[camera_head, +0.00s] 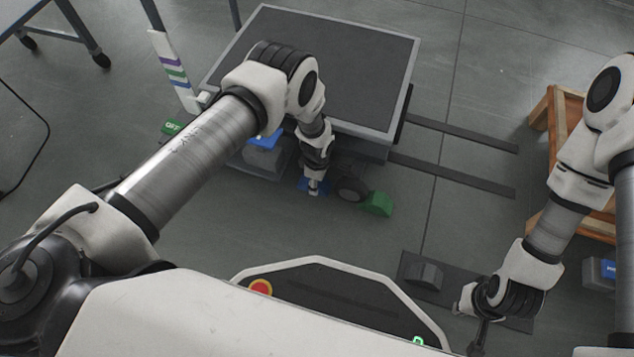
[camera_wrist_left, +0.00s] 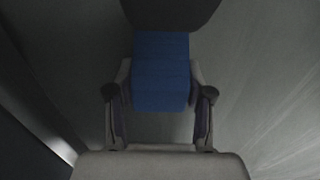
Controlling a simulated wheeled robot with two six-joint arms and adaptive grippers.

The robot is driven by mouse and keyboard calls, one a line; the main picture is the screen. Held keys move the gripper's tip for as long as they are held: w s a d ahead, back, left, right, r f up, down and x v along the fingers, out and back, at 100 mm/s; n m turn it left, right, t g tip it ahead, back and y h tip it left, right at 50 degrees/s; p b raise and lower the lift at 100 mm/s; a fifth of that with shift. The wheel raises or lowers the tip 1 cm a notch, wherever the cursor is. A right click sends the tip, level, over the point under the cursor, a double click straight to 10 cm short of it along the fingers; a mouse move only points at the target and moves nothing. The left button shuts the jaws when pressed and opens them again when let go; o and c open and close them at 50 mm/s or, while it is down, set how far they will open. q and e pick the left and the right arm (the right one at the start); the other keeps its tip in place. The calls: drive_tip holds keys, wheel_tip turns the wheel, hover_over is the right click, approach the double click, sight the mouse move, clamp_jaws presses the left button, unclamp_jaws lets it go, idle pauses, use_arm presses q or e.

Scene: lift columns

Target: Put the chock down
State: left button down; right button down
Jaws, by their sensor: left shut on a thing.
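My left gripper (camera_head: 314,187) reaches down beside the cart's black wheel (camera_head: 350,188). In the left wrist view my left gripper (camera_wrist_left: 161,88) is shut on a blue chock (camera_wrist_left: 161,72), with a finger on each side of it. The blue chock (camera_head: 308,184) shows only partly in the head view, low beside the wheel. In the wrist view its far end meets the dark wheel (camera_wrist_left: 170,12); whether they touch is unclear. A green chock (camera_head: 377,204) lies on the floor on the wheel's other side. My right gripper (camera_head: 478,338) hangs low at the bottom right, its fingers unclear.
The grey-topped lift cart (camera_head: 335,65) stands above the wheel. A blue part (camera_head: 265,140) shows at its near left. A dark mat (camera_head: 410,262) bears a dark block (camera_head: 426,274). A wooden frame (camera_head: 545,108) stands at right.

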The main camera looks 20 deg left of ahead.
use_arm(q)
drive_tip(key=shift+f, duration=0.1)
drive_tip(key=shift+c, duration=2.2)
unclamp_jaws()
drive_tip(key=shift+r, duration=0.25)
wheel_tip(320, 180, up, 12)
drive_tip(key=p, duration=0.6)
drive_tip(key=shift+f, duration=0.1)
